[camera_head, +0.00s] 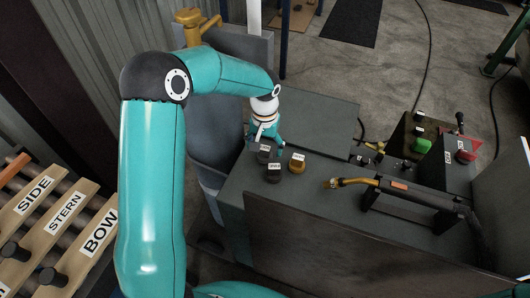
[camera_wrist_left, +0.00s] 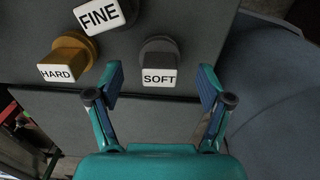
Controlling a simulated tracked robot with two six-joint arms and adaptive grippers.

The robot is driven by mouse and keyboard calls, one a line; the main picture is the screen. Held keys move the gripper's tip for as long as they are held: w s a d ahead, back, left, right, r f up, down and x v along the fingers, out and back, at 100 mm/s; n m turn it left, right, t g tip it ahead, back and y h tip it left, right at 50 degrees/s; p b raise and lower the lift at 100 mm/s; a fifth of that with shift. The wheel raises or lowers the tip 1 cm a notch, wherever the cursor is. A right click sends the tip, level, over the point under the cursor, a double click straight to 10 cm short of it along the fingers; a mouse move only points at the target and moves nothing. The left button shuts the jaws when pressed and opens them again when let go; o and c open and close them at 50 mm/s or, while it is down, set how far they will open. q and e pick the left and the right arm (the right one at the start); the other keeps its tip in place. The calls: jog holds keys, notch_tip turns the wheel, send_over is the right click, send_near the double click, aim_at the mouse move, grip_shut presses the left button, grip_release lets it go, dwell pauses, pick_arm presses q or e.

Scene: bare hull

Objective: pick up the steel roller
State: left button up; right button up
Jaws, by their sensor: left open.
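Three short knob-like pieces stand on a dark grey bench top near my left gripper. One is dark grey and labelled SOFT (camera_wrist_left: 158,60), one is dark and labelled FINE (camera_wrist_left: 103,14), and one is brass and labelled HARD (camera_wrist_left: 68,56). In the head view, they are the SOFT piece (camera_head: 264,155), the FINE piece (camera_head: 273,175) and the HARD piece (camera_head: 297,165). No label says which is the steel roller. My left gripper (camera_head: 267,140) is open and empty. In the left wrist view its fingers (camera_wrist_left: 161,82) frame the SOFT piece without visible contact. My right gripper is out of view.
A torch-like tool (camera_head: 400,190) lies on a stand right of the pieces. A control box (camera_head: 420,140) with green and red buttons stands behind it. A rack (camera_head: 65,225) labelled SIDE, STERN and BOW is at left. The bench top (camera_head: 320,112) behind the pieces is clear.

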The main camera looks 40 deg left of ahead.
aim_at(265, 157)
pick_arm(q)
jog(key=shift+f, duration=1.35)
jog(key=c, duration=1.3)
jog(key=shift+r, duration=0.15)
